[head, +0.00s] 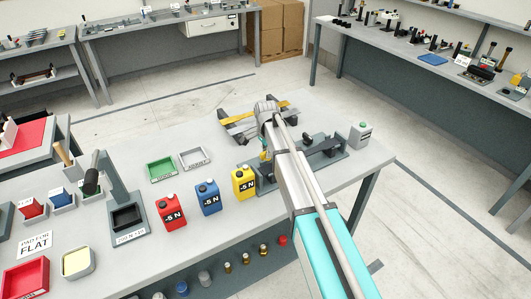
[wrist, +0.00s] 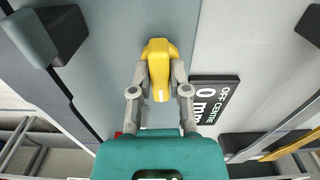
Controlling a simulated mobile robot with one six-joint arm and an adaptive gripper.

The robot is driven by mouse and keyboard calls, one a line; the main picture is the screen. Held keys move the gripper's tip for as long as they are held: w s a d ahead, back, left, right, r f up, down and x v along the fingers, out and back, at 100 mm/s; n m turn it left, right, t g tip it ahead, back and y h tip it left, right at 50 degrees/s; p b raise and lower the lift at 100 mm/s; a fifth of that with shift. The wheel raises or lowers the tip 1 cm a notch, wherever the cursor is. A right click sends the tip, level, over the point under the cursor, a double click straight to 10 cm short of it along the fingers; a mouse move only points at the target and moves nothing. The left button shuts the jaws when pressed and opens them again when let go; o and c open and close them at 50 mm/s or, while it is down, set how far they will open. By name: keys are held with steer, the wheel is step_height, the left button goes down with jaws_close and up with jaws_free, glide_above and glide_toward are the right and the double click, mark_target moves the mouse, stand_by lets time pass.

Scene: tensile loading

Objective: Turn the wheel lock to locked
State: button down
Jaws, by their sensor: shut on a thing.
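My gripper (wrist: 160,76) is shut on a yellow knob-like piece (wrist: 159,50), with one finger on each side of it in the wrist view. The piece stands against a grey surface. I cannot tell for sure whether it is the wheel lock's handle, and no locked or unlocked mark is readable. In the head view my arm reaches over a dark fixture (head: 328,153) at the right end of the table, and my wrist hides the gripped piece and most of my fingers.
A black sign reading OFF CENTRE 0 mm (wrist: 212,100) lies right of my fingers. A grey bottle-shaped weight (head: 360,134) stands at the right.

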steer(key=shift+s, duration=0.1)
steer(key=c, duration=0.6)
jaws_free()
steer(key=shift+n, duration=0.5)
